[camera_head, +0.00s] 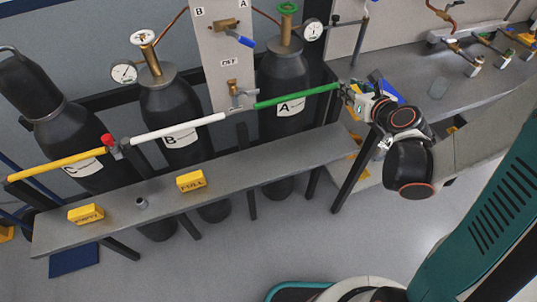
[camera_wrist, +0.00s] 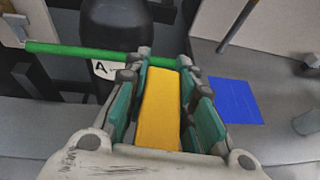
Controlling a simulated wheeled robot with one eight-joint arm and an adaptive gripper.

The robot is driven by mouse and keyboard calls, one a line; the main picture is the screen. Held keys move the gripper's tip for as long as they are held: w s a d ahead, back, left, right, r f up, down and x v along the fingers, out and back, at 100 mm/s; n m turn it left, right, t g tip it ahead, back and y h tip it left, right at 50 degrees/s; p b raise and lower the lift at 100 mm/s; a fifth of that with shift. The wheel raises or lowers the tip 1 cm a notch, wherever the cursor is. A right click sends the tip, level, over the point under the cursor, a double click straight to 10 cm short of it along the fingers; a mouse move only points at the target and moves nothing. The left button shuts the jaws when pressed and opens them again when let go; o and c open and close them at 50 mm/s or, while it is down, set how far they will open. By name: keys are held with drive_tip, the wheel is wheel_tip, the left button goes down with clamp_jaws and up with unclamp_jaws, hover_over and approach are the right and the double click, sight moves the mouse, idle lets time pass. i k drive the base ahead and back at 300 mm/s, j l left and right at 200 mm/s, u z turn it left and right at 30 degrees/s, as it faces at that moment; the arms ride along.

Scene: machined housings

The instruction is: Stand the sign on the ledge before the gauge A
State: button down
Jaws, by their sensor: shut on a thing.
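A yellow sign (camera_wrist: 158,112) is between the fingers of my gripper (camera_wrist: 164,62) in the wrist view. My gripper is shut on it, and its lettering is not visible. In the head view my gripper (camera_head: 352,96) is at the right end of the green pipe, right of cylinder A (camera_head: 284,82); the held sign is mostly hidden there. The round white gauge (camera_head: 312,29) beside cylinder A is at upper middle. The long grey ledge (camera_head: 240,165) runs in front of the cylinders, and its right part before cylinder A is bare.
A yellow FULL sign (camera_head: 190,181), a small grey cylinder (camera_head: 141,203) and another yellow sign (camera_head: 85,213) stand on the ledge. The green pipe (camera_head: 297,96) runs above the ledge. A blue mat (camera_wrist: 236,100) lies on the grey workbench (camera_head: 435,85) at right.

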sight(308, 149)
drive_tip(key=i+l+u, duration=0.1)
drive_tip(key=l+u, duration=0.35)
drive_tip(key=i+l+u, duration=0.1)
drive_tip(key=l+u, duration=0.85)
drive_tip(key=k+l+u, duration=0.1)
drive_tip(key=l+u, duration=0.35)
drive_tip(key=k+l, duration=0.15)
drive_tip(key=l, duration=0.2)
drive_tip(key=k+l+u, duration=0.1)
drive_tip(key=l, duration=0.3)
drive_tip(key=k+l, duration=0.15)
drive_tip(key=l, duration=0.2)
drive_tip(key=k+l, duration=0.15)
drive_tip(key=l, duration=0.2)
drive_tip(key=k+l+u, duration=0.1)
drive_tip(key=l, duration=0.25)
